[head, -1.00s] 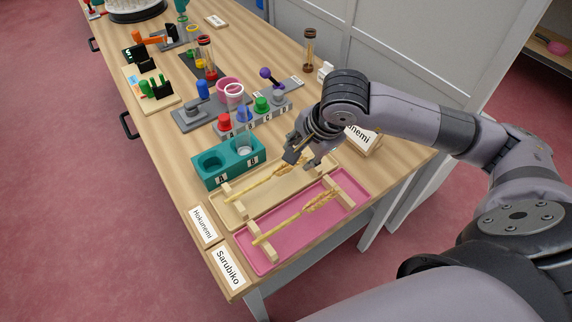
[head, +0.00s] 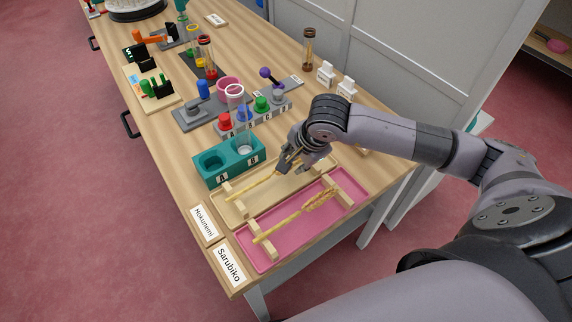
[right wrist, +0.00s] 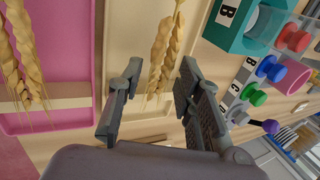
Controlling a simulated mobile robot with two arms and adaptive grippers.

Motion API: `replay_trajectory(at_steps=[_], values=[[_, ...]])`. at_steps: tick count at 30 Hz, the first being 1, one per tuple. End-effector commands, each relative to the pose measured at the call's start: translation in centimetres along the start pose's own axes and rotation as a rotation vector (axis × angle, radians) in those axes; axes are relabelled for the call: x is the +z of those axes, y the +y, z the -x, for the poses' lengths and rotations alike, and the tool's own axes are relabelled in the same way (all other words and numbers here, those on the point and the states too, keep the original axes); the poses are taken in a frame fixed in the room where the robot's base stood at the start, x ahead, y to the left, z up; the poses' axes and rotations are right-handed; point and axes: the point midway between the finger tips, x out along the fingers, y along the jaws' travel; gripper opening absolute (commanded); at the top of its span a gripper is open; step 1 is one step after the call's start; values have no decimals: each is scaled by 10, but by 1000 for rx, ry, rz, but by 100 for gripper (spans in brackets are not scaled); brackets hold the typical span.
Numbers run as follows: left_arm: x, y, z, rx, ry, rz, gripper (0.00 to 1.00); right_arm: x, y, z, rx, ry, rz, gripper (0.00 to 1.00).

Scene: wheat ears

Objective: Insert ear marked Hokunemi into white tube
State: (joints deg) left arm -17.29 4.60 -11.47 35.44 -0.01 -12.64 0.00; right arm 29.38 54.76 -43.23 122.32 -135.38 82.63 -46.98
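In the head view a golden wheat ear (head: 236,188) lies across supports in the beige tray (head: 228,218), by the card reading Hokunemi (head: 203,223). My right gripper (head: 288,165) is at this ear's head end, partly hiding it. In the right wrist view my right gripper (right wrist: 155,90) is open, with the ear (right wrist: 163,50) showing between its fingers, not clamped. A clear tube with a white rim (head: 235,91) appears to stand upright in slot B of the teal rack (head: 226,164). Slot A looks empty. My left gripper is not in view.
Another ear (head: 290,221) lies in the pink tray (head: 262,259), by the Sarubiko card (head: 229,266). White bottles (head: 346,88) stand at the back, near a grey cabinet (head: 410,50).

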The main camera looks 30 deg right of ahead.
Motion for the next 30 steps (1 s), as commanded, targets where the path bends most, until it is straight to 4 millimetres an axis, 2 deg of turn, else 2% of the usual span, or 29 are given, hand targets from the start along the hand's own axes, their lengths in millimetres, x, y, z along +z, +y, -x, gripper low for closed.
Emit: replay_trajectory(at_steps=[1,11,23,26,30], values=[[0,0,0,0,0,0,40,0,0,0,0,0,0,27],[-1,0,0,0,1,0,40,0,0,0,0,0,0,5],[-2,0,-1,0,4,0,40,0,-4,8,-1,1,-1,4],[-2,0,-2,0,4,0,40,0,-9,18,-5,1,0,4],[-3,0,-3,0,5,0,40,0,-20,44,-9,1,0,4]])
